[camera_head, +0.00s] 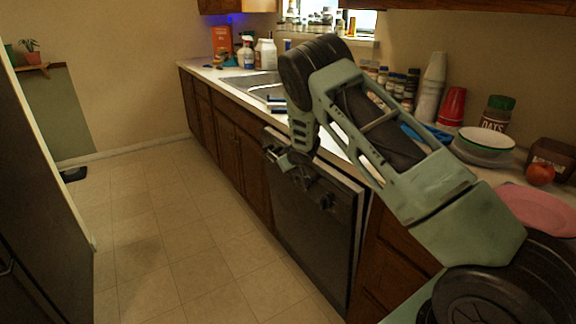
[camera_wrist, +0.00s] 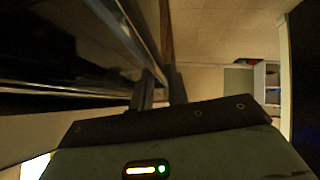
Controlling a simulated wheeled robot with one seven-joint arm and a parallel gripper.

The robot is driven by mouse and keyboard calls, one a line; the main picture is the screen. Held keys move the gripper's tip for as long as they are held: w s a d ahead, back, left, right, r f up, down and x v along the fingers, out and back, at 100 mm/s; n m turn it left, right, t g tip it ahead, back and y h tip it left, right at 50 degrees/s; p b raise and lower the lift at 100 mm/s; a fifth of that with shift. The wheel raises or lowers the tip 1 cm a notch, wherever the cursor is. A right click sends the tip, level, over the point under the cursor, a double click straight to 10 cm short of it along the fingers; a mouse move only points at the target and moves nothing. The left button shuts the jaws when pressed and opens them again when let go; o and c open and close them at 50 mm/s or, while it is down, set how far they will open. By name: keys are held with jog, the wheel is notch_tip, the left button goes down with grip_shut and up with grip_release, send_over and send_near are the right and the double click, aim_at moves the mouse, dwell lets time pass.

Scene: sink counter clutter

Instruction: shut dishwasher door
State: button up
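The dishwasher door (camera_head: 318,232) is a dark panel with a light metal edge, set in the brown cabinets under the counter. It stands nearly upright, and its top edge looks slightly out from the cabinet front. My gripper (camera_head: 322,196) points down in front of the door's upper part, and it hides part of that edge. In the wrist view my gripper's two fingers (camera_wrist: 161,88) are a little apart with nothing seen between them. The dark door (camera_wrist: 60,60) fills the left side there, close to the fingers. I cannot tell whether they touch it.
The counter holds a sink (camera_head: 252,84), bottles, cups, a bowl (camera_head: 485,140), a red tomato (camera_head: 540,174) and a pink plate (camera_head: 540,208). The tiled floor (camera_head: 165,230) left of the door is clear. A dark appliance or cabinet (camera_head: 40,200) stands at the far left.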

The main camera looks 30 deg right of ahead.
jog(key=shift+o, duration=1.3)
jog(key=shift+f, duration=0.1)
jog(key=b+v, duration=0.1)
jog(key=v, duration=1.6)
jog(key=shift+b, duration=0.3)
jog(key=shift+c, duration=0.3)
